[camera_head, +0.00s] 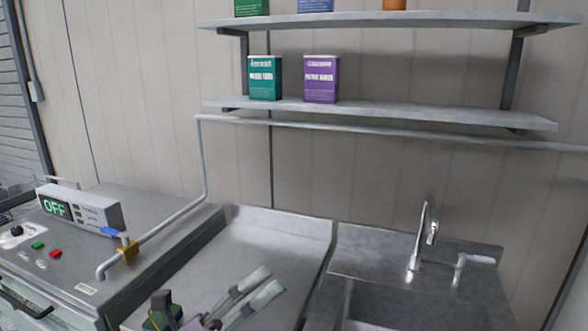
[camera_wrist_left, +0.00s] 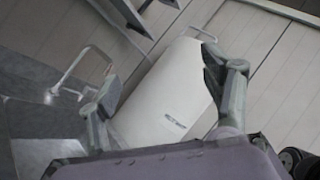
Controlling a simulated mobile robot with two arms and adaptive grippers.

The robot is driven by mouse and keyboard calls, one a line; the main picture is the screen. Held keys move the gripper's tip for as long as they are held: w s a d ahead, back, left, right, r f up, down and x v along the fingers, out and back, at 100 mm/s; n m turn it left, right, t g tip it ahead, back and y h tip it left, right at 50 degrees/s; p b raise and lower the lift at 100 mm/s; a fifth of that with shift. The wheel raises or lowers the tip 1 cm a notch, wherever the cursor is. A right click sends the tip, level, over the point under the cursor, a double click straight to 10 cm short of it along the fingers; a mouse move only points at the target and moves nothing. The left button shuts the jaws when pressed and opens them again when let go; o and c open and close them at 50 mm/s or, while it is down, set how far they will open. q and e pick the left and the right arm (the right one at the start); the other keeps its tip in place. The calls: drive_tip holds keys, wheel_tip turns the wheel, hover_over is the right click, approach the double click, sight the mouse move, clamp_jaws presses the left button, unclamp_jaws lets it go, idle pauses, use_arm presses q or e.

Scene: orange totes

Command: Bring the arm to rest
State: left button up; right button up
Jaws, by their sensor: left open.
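My left gripper (camera_head: 268,281) shows at the bottom of the head view, above the bare steel counter (camera_head: 225,250) and left of the sink. Its two pale fingers point up and to the right. In the left wrist view the same gripper (camera_wrist_left: 160,85) has its fingers spread wide, with nothing visibly held. A large white rounded body (camera_wrist_left: 165,95) with small dark lettering shows beyond and between the fingers there; I cannot tell what it is or how far away. My right gripper is not in view.
A sink (camera_head: 415,310) with a tap (camera_head: 422,235) is at right. A bent metal pipe (camera_head: 204,160) and control unit (camera_head: 80,208) reading OFF stand at left. Green (camera_head: 265,78) and purple (camera_head: 321,79) boxes sit on the lower wall shelf (camera_head: 400,112).

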use_arm(q)
drive_tip(key=w+a+f+n+t+y, duration=0.2)
drive_tip(key=a+f+n+t+y, duration=0.15)
drive_tip(key=a+n+y, duration=0.4)
drive_tip(key=w+a+f+n+t+y, duration=0.4)
drive_tip(key=n+y, duration=0.4)
drive_tip(key=n, duration=0.5)
drive_tip(key=s+a+f+n+g+y, duration=0.3)
drive_tip(key=a+f+n+y, duration=0.3)
drive_tip(key=f, duration=0.4)
drive_tip(key=s+f+n+g+h, duration=0.2)
drive_tip(key=s+f+n+g, duration=0.6)
drive_tip(key=s+f+g, duration=0.85)
drive_tip(key=s+d+f+t, duration=0.1)
drive_tip(key=s+f, duration=0.3)
drive_tip(key=f, duration=0.9)
drive_tip(key=s+f+t, duration=0.1)
drive_tip(key=s+f, duration=0.2)
drive_tip(key=f, duration=1.1)
drive_tip(key=s+a+f+g, duration=0.1)
drive_tip(key=s+a+f, duration=0.1)
drive_tip(key=s+f, duration=1.4)
drive_tip(key=shift+s+a+f, duration=0.3)
drive_tip(key=shift+a+f, duration=0.1)
drive_tip(key=shift+f, duration=0.1)
drive_tip(key=shift+m, duration=0.25)
